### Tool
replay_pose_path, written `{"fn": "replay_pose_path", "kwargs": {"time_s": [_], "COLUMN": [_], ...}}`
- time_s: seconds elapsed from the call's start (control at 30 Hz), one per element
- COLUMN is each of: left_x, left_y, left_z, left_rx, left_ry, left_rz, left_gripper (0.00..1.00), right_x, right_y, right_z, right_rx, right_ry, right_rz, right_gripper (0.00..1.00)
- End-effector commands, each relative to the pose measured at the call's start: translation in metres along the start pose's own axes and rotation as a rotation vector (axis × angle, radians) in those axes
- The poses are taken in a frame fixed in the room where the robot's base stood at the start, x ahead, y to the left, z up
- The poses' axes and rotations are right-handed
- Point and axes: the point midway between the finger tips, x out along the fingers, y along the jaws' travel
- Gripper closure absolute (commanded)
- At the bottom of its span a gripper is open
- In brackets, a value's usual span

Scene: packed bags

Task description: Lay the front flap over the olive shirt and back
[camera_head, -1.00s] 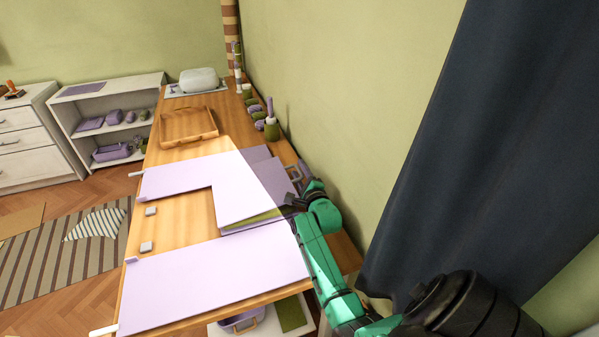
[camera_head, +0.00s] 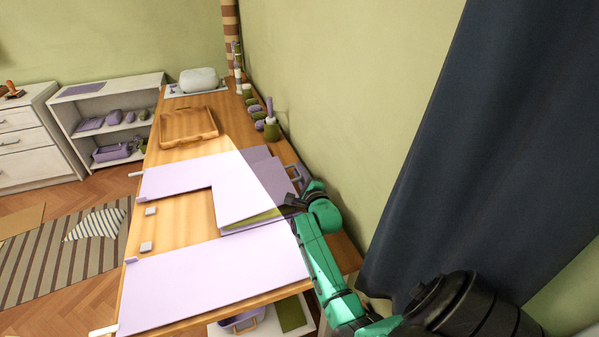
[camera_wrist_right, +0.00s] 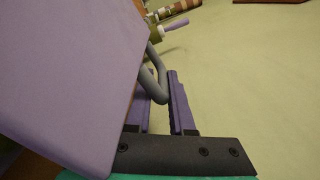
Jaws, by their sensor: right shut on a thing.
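The bag lies open on the wooden table as lilac panels. A pale lilac flap (camera_head: 242,188) lies across the middle, with its right end by my right gripper. A sliver of the olive shirt (camera_head: 262,216) shows under its near edge; the rest is hidden. My right gripper (camera_head: 291,201) is at the flap's right end. In the right wrist view the gripper (camera_wrist_right: 161,103) has a grey loop handle (camera_wrist_right: 154,75) between its fingers, beside the lilac flap (camera_wrist_right: 70,80). My left gripper is out of view.
Lilac panels spread left (camera_head: 180,178) and near (camera_head: 215,283); a darker purple panel (camera_head: 270,166) lies behind. A wooden tray (camera_head: 188,126) and small pots (camera_head: 271,129) stand farther back. The wall and a dark curtain (camera_head: 470,150) bound the right side.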

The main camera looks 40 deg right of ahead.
Motion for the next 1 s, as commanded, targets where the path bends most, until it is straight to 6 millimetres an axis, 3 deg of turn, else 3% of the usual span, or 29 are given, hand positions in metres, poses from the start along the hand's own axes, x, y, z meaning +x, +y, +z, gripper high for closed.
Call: {"fn": "replay_pose_path", "kwargs": {"time_s": [0.73, 0.87, 1.0], "left_x": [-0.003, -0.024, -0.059], "left_y": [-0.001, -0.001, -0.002], "left_z": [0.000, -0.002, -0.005], "left_rx": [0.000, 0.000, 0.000], "left_ry": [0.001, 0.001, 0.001], "left_rz": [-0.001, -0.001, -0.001], "left_gripper": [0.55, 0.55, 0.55], "right_x": [0.000, 0.000, 0.000], "right_y": [-0.001, -0.018, -0.047], "right_z": [0.002, 0.015, 0.042], "right_rx": [-0.001, -0.049, -0.165], "right_ry": [0.000, -0.001, -0.004], "right_rz": [0.004, 0.002, -0.002], "right_gripper": [1.00, 1.00, 1.00]}}
